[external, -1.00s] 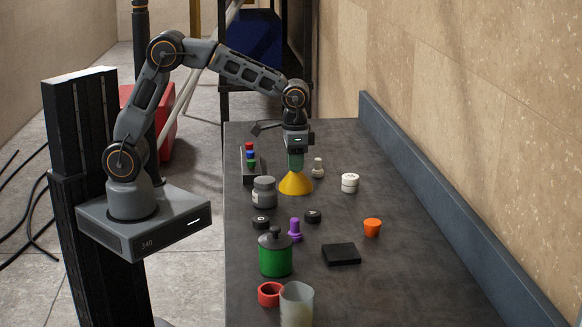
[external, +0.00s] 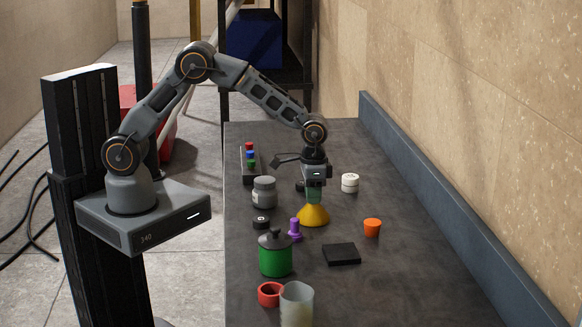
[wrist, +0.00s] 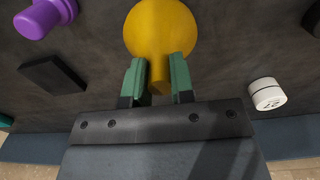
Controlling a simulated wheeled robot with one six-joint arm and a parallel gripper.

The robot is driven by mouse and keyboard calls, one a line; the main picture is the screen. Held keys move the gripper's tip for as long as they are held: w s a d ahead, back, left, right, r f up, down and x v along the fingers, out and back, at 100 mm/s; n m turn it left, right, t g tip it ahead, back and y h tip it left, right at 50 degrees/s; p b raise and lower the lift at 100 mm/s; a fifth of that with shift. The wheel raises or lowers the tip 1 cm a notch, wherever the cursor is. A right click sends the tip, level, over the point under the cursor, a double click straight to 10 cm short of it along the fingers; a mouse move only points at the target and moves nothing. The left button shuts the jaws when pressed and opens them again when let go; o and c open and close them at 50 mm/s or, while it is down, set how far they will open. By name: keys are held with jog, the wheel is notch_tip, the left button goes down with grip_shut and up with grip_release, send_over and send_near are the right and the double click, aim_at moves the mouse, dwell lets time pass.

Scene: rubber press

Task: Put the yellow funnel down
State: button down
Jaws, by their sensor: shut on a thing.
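The yellow funnel (external: 313,216) is wide end down over the dark bench, right of the purple stopper. My gripper (external: 315,194) is above it, its green fingers shut on the funnel's narrow stem. In the wrist view the fingers (wrist: 158,76) sit on either side of the stem, and the yellow cone (wrist: 160,30) spreads out beyond them. Whether the funnel's rim touches the bench or hangs just above it, I cannot tell.
Close by are the purple stopper (external: 294,230), a black ring (external: 261,222), a black block (external: 341,254) and an orange cup (external: 372,227). A green lidded pot (external: 275,259) stands in front, a grey jar (external: 264,192) behind left. The right side of the bench (external: 430,270) is clear.

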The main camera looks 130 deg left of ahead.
jog(key=shift+f, duration=0.2)
jog(key=c, duration=1)
grip_release()
